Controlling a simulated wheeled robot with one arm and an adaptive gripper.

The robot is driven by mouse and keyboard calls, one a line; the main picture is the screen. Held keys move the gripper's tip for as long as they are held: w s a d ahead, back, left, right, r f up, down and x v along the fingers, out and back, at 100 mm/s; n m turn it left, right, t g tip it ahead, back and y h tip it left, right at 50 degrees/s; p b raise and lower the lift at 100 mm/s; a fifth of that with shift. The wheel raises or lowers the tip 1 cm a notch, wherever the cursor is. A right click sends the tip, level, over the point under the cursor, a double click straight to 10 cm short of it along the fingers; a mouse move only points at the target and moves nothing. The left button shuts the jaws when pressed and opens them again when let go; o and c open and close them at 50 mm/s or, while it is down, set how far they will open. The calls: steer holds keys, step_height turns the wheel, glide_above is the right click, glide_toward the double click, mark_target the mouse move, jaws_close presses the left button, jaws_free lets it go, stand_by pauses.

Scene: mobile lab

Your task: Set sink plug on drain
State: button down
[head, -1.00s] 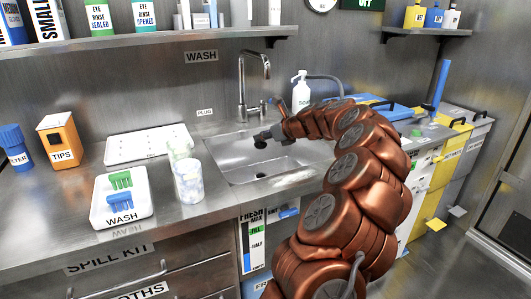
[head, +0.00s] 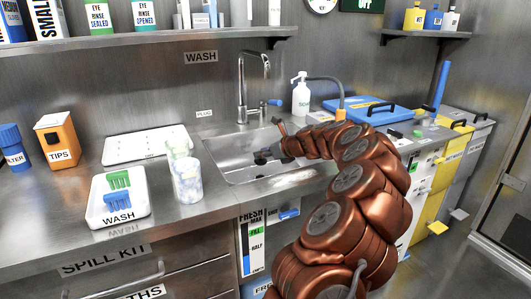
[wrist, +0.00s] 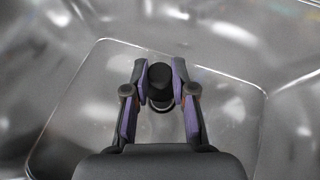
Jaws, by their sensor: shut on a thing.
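The sink plug (wrist: 160,76) is a black cylinder held upright between the two fingers of my gripper (wrist: 160,85) in the wrist view. A pale metallic ring shows just below the plug and partly behind it; it looks like the drain (wrist: 160,106), but most of it is hidden. I cannot tell whether plug and drain touch. In the head view my gripper (head: 265,156) is low inside the steel sink (head: 221,163), shut on the dark plug, which is small and hard to make out there.
The faucet (head: 241,90) stands behind the sink, with a soap bottle (head: 300,97) to its right. A clear cup (head: 187,184) and a wash tray (head: 137,212) stand left of the sink. A white draining tray (head: 150,143) lies at the back left.

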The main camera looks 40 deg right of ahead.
steer(key=shift+f+p, duration=0.3)
steer(key=shift+f, duration=0.25)
steer(key=c, duration=1)
jaws_free()
steer(key=shift+o, duration=0.2)
steer(key=shift+r, duration=0.15)
steer(key=shift+r+b, duration=0.35)
steer(key=shift+b, duration=0.2)
steer(key=p+v, duration=0.3)
steer(key=v, duration=0.9)
steer(key=shift+w+r, duration=0.1)
